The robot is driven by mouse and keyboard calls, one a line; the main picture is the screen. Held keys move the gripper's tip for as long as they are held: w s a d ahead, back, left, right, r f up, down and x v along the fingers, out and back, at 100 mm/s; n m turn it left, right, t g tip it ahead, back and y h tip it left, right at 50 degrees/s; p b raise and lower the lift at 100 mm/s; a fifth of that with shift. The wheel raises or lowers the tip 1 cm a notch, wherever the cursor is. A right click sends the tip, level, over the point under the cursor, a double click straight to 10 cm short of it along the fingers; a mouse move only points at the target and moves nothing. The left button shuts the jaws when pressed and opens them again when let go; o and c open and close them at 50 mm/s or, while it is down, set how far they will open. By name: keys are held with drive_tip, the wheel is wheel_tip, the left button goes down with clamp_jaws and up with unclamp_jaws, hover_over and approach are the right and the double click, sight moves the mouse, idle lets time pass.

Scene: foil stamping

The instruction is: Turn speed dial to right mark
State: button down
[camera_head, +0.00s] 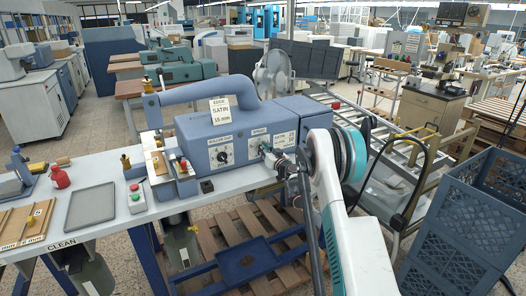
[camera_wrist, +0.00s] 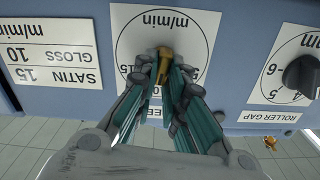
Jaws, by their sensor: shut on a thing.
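The speed dial (camera_wrist: 165,62) shows in the wrist view as a small brass-coloured knob in front of a round white m/min scale (camera_wrist: 140,22). The wrist picture is upside down, so its lettering is inverted. My gripper (camera_wrist: 165,82) is shut on the knob, with a teal-padded finger on each side. In the head view my gripper (camera_head: 266,150) reaches the front of the blue machine (camera_head: 240,122) from the right and hides the knob and much of its scale. My fingers cover part of the scale, and I cannot tell which mark the knob points to.
The black roller gap dial (camera_head: 222,157) is left of my gripper. A settings label (camera_head: 284,140) is to its right. A button box (camera_head: 136,198) and a grey tray (camera_head: 90,206) are on the bench. A blue crate (camera_head: 450,215) stands at the right.

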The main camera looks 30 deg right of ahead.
drive_tip(key=m, duration=0.2)
drive_tip(key=m+b, duration=0.1)
drive_tip(key=m, duration=0.1)
drive_tip(key=m+b, duration=0.1)
drive_tip(key=m, duration=0.1)
drive_tip(key=shift+d+f, duration=0.2)
drive_tip(key=shift+d, duration=0.1)
drive_tip(key=m, duration=0.3)
drive_tip(key=m+b, duration=0.1)
drive_tip(key=m, duration=0.2)
drive_tip(key=shift+d+f+b, duration=0.15)
drive_tip(key=shift+b, duration=0.15)
drive_tip(key=c, duration=1.7)
unclamp_jaws()
drive_tip(key=shift+o, duration=0.2)
drive_tip(key=shift+s, duration=0.1)
drive_tip(key=s, duration=1.1)
drive_tip(key=shift+s+d, duration=0.2)
drive_tip(key=shift+s, duration=0.2)
